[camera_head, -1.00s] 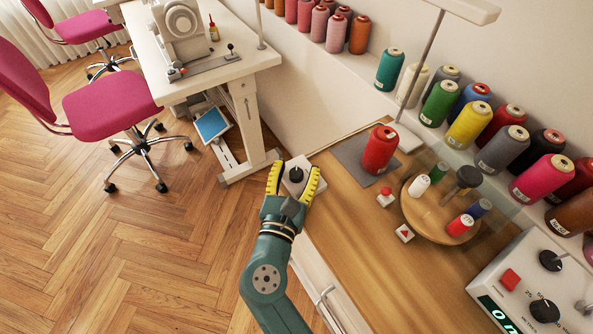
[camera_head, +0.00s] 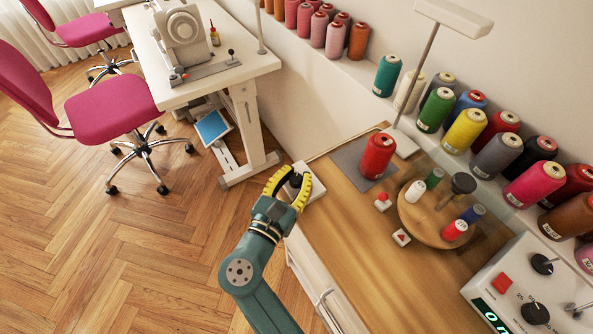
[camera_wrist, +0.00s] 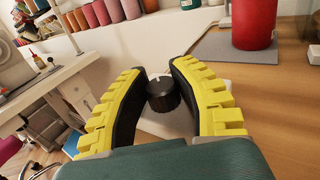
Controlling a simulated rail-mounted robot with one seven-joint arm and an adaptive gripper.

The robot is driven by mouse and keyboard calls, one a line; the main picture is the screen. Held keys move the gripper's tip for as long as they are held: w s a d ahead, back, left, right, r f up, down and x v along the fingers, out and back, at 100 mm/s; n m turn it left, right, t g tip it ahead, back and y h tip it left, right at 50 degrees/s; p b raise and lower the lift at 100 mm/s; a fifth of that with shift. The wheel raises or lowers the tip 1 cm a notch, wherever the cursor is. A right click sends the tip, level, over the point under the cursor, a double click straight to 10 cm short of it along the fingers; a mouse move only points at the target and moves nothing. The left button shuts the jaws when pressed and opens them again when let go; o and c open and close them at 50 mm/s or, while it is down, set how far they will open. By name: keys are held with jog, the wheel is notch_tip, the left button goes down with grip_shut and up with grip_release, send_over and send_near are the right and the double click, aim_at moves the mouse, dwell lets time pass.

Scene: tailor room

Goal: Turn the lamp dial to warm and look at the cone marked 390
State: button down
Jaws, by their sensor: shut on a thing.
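The black lamp dial (camera_head: 295,180) sits on a small white box (camera_head: 314,187) at the table's far left corner. My gripper (camera_head: 293,172) has its yellow-padded fingers closed in around the dial. In the wrist view the dial (camera_wrist: 162,95) shows between the two curved fingers, with a light pointer mark on its top. A red cone (camera_head: 378,156) stands upright on a grey mat (camera_head: 349,160) under the white lamp (camera_head: 455,15). The cone's label is too small to read in the head view. The cone also shows in the wrist view (camera_wrist: 254,22).
A round wooden stand (camera_head: 424,222) holds small spools right of the mat. Two small button blocks, one red-topped (camera_head: 382,202), lie near it. A control box (camera_head: 520,295) stands at the right. Several thread cones line the wall shelf (camera_head: 345,77).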

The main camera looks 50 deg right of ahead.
jog(key=m+g, duration=0.1)
jog(key=g, duration=0.1)
jog(key=m+g+p, duration=0.1)
jog(key=g, duration=0.1)
jog(key=shift+w+r+m+h, duration=0.1)
jog(key=shift+r+m+h, duration=0.1)
jog(key=shift+m+h, duration=0.2)
jog(key=m+g, duration=0.1)
jog(key=g, duration=0.2)
jog(key=shift+f+m, duration=0.15)
jog(key=shift+m, duration=0.25)
jog(key=m+g+b, duration=0.1)
jog(key=m+g, duration=0.1)
jog(key=g, duration=0.1)
jog(key=shift+f+y, duration=0.15)
jog(key=shift+y, duration=0.25)
jog(key=shift+m+g+y+b, duration=0.4)
jog(key=shift+m+g+b, duration=0.6)
jog(key=shift+g+b, duration=0.3)
jog(key=shift+s+g, duration=0.2)
jog(key=shift+g, duration=0.2)
jog(key=c, duration=0.8)
grip_release()
jog(key=shift+a, duration=0.1)
